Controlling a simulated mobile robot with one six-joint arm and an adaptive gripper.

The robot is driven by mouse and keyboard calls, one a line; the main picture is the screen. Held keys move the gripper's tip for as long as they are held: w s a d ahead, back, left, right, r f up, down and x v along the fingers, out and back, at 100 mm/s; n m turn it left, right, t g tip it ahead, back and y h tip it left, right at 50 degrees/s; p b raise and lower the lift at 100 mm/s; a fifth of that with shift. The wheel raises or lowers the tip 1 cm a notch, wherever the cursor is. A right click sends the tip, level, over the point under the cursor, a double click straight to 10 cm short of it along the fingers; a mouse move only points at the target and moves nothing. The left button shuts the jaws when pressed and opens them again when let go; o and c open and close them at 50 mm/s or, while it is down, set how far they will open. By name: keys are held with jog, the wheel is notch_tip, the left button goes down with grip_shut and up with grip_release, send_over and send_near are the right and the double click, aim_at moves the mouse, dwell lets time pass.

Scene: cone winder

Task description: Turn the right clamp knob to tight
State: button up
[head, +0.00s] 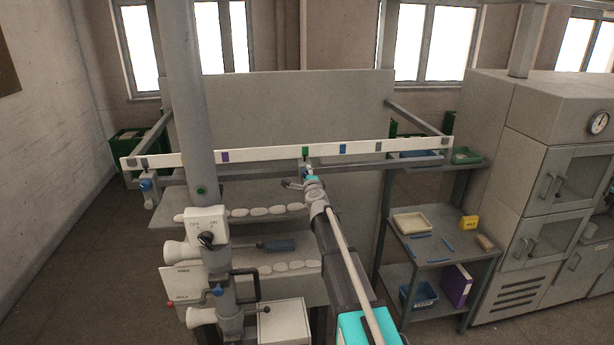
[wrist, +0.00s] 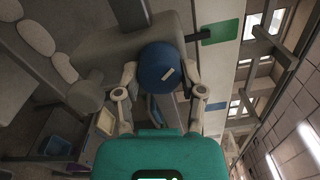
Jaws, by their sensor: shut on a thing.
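A round blue clamp knob (wrist: 152,66) with a pale pointer mark (wrist: 168,74) on its face shows in the wrist view. My gripper (wrist: 161,77) has one finger on each side of it and is shut on it. In the head view my gripper (head: 302,184) reaches the underside of the long white rail near its middle, and the knob is mostly hidden there. Another blue clamp knob (head: 147,186) hangs under the rail's left end, away from my gripper.
The white rail (head: 265,155) carries small coloured tags. A grey post (head: 185,100) with a switch box (head: 206,225) stands left of my arm. Rows of pale cones (head: 268,211) lie below. A shelf (head: 460,254) with trays and a grey cabinet (head: 540,190) stand to the right.

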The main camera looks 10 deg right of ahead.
jog(key=o, duration=1.2)
jog(key=shift+c, duration=0.2)
jog(key=shift+s, duration=0.1)
jog(key=s, duration=1.1)
jog(key=shift+s, duration=0.4)
